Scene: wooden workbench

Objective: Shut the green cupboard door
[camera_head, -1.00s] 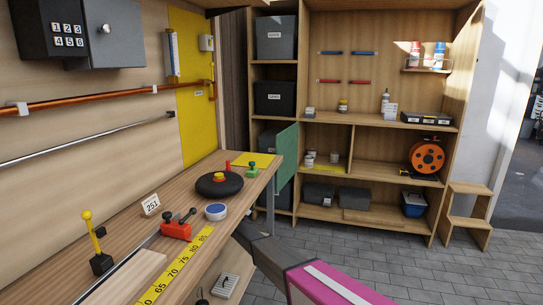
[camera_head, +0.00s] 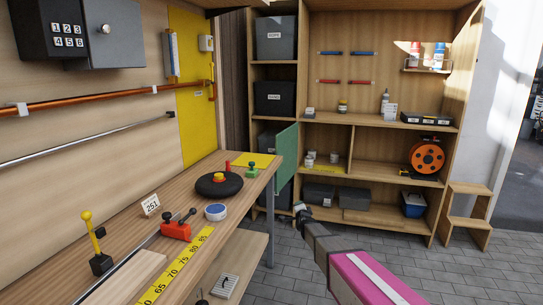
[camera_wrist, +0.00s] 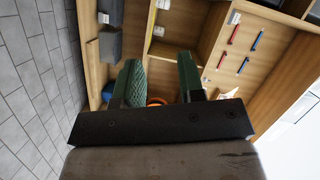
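The green cupboard door (camera_head: 287,155) stands open in the head view, jutting out from the left part of the shelving just beyond the far end of the workbench. My gripper (camera_head: 302,212) is in front of the shelving, lower and a little to the right of the door in the picture, apart from it as far as I can tell. In the wrist view my gripper (camera_wrist: 160,80) shows two dark green fingers spread apart with nothing between them. I cannot make out the door in the wrist view.
The workbench (camera_head: 135,240) on the left carries a red clamp (camera_head: 176,230), a black round turntable (camera_head: 219,185) and other small items. The wooden shelving (camera_head: 385,130) stands behind. A step stool (camera_head: 468,212) is at the right. The grey floor between is clear.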

